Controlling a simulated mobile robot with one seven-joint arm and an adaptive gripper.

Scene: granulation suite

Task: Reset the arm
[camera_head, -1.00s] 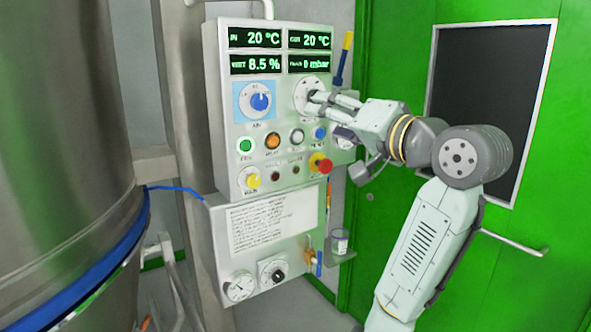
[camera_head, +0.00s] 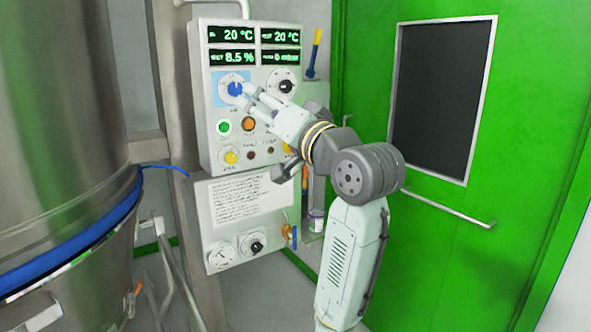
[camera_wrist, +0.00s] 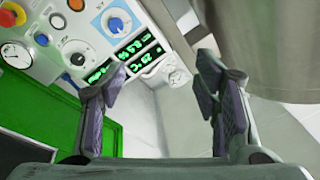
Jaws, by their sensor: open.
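My gripper (camera_head: 250,95) is in front of the control panel (camera_head: 203,150) in the head view, with its fingertips near the blue knob (camera_head: 235,89). I cannot tell there whether they touch it. In the wrist view my gripper (camera_wrist: 160,95) is open, its two dark pads wide apart with nothing between them. The blue knob (camera_wrist: 116,26) is seen there at the upper left, outside the fingers. My forearm covers some lower right buttons on the panel in the head view.
A large steel vessel (camera_head: 60,130) stands at the left. A green door (camera_head: 440,240) with a dark window and a bar handle (camera_head: 445,208) is at the right. A gauge box (camera_head: 235,205) hangs below the panel.

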